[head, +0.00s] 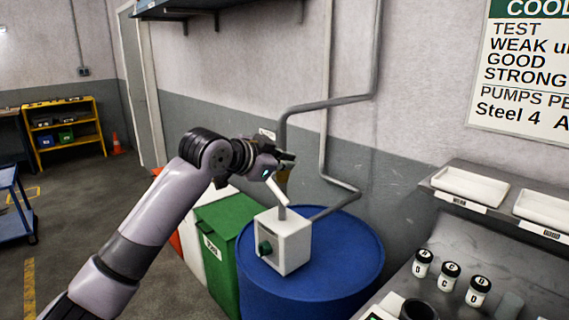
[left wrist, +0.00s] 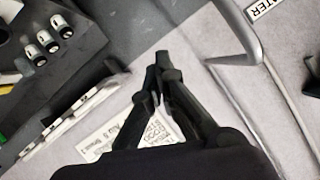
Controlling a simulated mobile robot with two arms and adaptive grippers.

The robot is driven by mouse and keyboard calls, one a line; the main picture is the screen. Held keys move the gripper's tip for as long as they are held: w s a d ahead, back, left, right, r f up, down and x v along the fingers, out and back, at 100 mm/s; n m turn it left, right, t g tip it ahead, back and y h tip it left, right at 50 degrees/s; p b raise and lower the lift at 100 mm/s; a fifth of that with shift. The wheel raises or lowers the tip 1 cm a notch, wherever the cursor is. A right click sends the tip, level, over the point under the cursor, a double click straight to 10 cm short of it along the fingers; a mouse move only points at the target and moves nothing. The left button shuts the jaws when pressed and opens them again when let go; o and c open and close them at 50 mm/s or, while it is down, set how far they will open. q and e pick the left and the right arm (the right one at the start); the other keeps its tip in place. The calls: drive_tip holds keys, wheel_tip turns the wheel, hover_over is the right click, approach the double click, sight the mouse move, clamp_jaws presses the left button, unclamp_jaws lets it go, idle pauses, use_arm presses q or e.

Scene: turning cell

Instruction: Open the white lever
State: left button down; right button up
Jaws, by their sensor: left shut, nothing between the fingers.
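The white lever (head: 277,192) shows in the head view as a short white bar slanting down to the right, just above a white box. A brownish fitting (head: 283,178) beside it is partly hidden by my left gripper. My left gripper (head: 288,158) is just above the lever, in front of the pipe and wall; I cannot tell whether it touches the fitting. In the left wrist view its dark fingers (left wrist: 163,66) are together with nothing between them. The lever cannot be made out in the left wrist view. My right gripper is in neither view.
The white box (head: 291,246) with a green knob stands on a blue drum (head: 352,250). A green bin (head: 220,232) is to its left. A grey pipe (head: 330,104) runs along the wall. At right, a bench holds several labelled jars (head: 450,273) beneath a shelf with trays (head: 470,186).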

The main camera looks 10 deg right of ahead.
use_arm(q)
drive_tip(key=shift+s+d+f, duration=0.2)
drive_tip(key=shift+s+f, duration=0.05)
drive_tip(key=shift+f, duration=0.3)
drive_tip(key=shift+f+m+b, duration=0.1)
drive_tip(key=shift+m+b, duration=0.2)
drive_tip(key=shift+b, duration=0.05)
drive_tip(key=f, duration=0.1)
drive_tip(key=f+m+t+b, duration=0.1)
drive_tip(key=s+d+f, duration=0.1)
drive_tip(key=shift+s+f+m+t+y+b, duration=0.1)
drive_tip(key=shift+m+t+y+b, duration=0.2)
drive_tip(key=shift+b, duration=0.1)
drive_tip(key=shift+s+a, duration=0.1)
drive_tip(key=shift+a, duration=0.05)
idle(1.0)
